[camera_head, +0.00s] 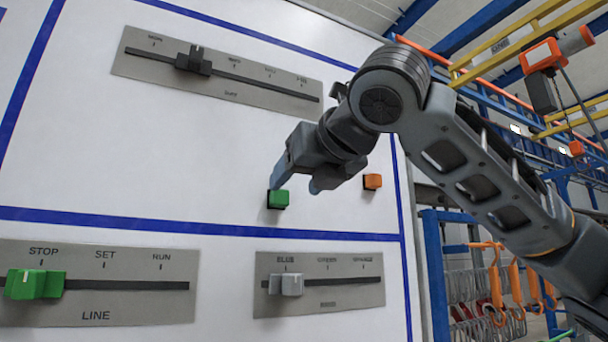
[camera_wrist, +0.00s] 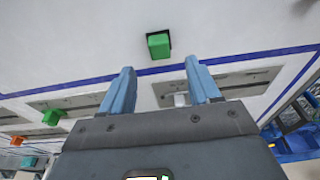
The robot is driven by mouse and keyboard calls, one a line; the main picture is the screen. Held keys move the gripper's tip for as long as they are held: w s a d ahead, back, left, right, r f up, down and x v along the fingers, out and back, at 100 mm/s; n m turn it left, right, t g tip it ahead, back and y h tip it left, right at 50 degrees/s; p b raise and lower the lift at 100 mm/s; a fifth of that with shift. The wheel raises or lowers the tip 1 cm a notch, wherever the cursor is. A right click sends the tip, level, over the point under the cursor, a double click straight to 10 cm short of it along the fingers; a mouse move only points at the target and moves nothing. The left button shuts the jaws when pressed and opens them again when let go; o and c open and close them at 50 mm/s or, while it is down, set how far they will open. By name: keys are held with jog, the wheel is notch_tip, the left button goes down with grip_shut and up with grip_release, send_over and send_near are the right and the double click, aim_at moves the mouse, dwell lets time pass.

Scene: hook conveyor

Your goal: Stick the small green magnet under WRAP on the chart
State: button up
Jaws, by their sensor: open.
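A small green magnet (camera_head: 278,199) sticks to the white board (camera_head: 200,130), just above a horizontal blue line. In the wrist view the green magnet (camera_wrist: 158,45) lies beyond the fingertips, roughly centred between them. My gripper (camera_head: 305,183) is open and empty close to the board. In the head view its left finger reaches down to the magnet's top edge and the other finger is to its right. In the wrist view both blue fingers of my gripper (camera_wrist: 160,68) stand apart. I cannot read a WRAP label in either view.
An orange magnet (camera_head: 372,181) is on the board to the right. Grey slider panels lie above (camera_head: 215,75) and below: the LINE panel (camera_head: 110,300) with a green knob (camera_head: 35,284), and another (camera_head: 318,300) with a grey knob. Orange hooks (camera_head: 495,285) hang at right.

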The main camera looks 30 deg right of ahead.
aim_at(283, 198)
jog(key=shift+w+f+p, duration=0.15)
jog(key=shift+w+f, duration=0.05)
jog(key=shift+w, duration=0.85)
jog(key=shift+w+f+p, duration=0.1)
jog(key=shift+w+f, duration=0.15)
jog(key=shift+w, duration=0.75)
jog(key=shift+w+f+p, duration=0.15)
jog(key=shift+w+f, duration=0.05)
jog(key=shift+w, duration=0.85)
jog(key=shift+c, duration=0.2)
jog(key=c, duration=1)
jog(key=o, duration=0.4)
jog(key=shift+c, duration=0.2)
jog(key=c, duration=0.4)
jog(key=shift+o, duration=0.2)
jog(key=shift+s, duration=0.1)
jog(key=s, duration=0.6)
jog(key=shift+s, duration=0.4)
